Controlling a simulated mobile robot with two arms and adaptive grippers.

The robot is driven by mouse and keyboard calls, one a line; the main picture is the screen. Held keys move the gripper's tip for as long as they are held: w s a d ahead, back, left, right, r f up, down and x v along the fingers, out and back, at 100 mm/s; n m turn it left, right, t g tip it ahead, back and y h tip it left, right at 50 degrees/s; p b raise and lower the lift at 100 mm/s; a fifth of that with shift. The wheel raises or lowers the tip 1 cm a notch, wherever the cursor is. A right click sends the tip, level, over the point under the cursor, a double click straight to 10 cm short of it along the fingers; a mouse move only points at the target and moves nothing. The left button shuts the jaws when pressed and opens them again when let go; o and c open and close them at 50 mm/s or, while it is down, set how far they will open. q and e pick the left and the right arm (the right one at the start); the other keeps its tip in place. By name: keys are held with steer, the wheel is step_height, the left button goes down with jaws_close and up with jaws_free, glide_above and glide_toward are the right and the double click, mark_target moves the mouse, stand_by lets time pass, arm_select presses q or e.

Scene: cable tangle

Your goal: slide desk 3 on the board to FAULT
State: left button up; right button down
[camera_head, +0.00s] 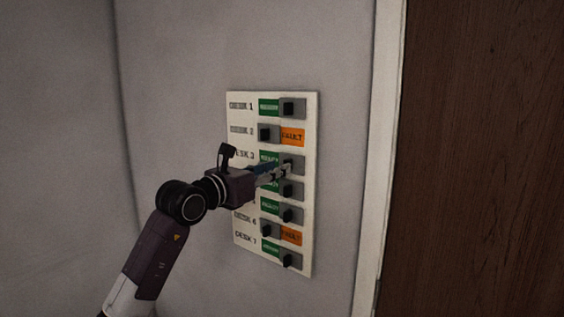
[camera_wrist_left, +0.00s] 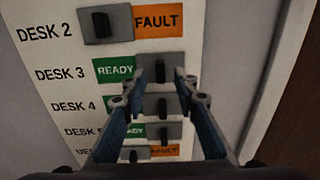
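The white board (camera_head: 245,99) hangs upright on the wall. The desk 3 slider (camera_head: 293,157) sits at the right of its row, with the green READY label (camera_wrist_left: 114,70) showing to its left. In the left wrist view its dark knob (camera_wrist_left: 160,71) lies between the two fingertips of my left gripper (camera_wrist_left: 161,76). The fingers are apart, with a gap visible on both sides of the knob. In the head view my left gripper (camera_head: 284,172) reaches the desk 3 row from the left and covers part of it. My right gripper is not in view.
The desk 2 slider (camera_head: 268,133) is at the left and shows orange FAULT. The desk 4 slider (camera_wrist_left: 158,105) is close below and shows green READY. Several more sliders lie below. A white door frame (camera_head: 378,150) and brown door (camera_head: 480,150) stand to the right.

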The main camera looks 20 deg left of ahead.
arm_select(q)
steer(key=shift+p+x, duration=0.45)
steer(key=shift+x, duration=1.15)
jaws_close()
